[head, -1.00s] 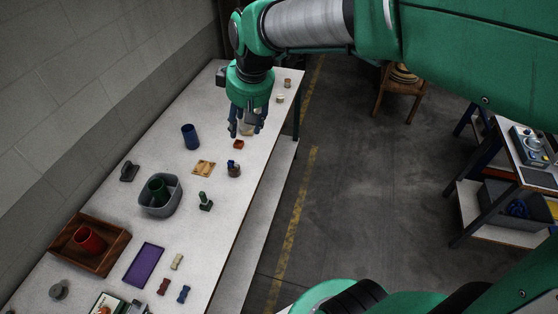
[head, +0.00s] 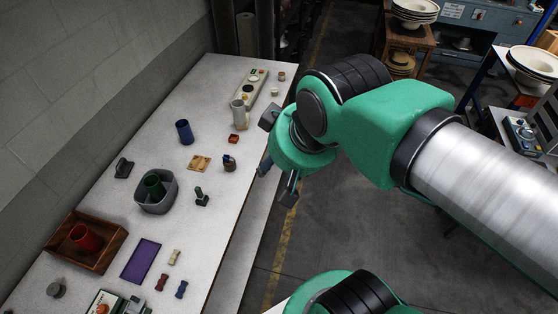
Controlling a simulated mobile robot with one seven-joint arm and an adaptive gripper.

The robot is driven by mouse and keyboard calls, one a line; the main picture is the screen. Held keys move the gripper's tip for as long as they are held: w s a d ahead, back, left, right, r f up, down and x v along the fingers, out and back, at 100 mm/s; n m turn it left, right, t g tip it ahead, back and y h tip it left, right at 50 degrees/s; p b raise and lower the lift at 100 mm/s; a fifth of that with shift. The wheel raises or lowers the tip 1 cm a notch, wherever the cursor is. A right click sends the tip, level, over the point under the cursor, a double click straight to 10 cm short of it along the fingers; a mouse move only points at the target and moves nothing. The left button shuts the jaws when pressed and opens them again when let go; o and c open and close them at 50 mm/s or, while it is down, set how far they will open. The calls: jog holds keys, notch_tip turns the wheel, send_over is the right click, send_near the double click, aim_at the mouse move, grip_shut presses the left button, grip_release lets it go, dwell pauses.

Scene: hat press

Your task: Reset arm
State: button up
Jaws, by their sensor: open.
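My gripper (head: 277,180) is at the end of my green arm, past the right edge of the long white table (head: 222,222). Its dark fingers point down and stand apart, with nothing seen between them. The wrist hides part of it. My arm comes in from the right and is folded back over the floor beside the table.
On the table are a beige cylinder (head: 238,112), a blue cup (head: 184,132), a grey tub (head: 156,205) with a green cup (head: 154,186), a wooden tray (head: 117,236) with a red cup (head: 86,238), and a purple mat (head: 141,261). Stacked bowls (head: 415,10) stand behind.

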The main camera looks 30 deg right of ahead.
notch_tip(320, 180, down, 3)
jog(key=b, duration=0.3)
dwell(0.4)
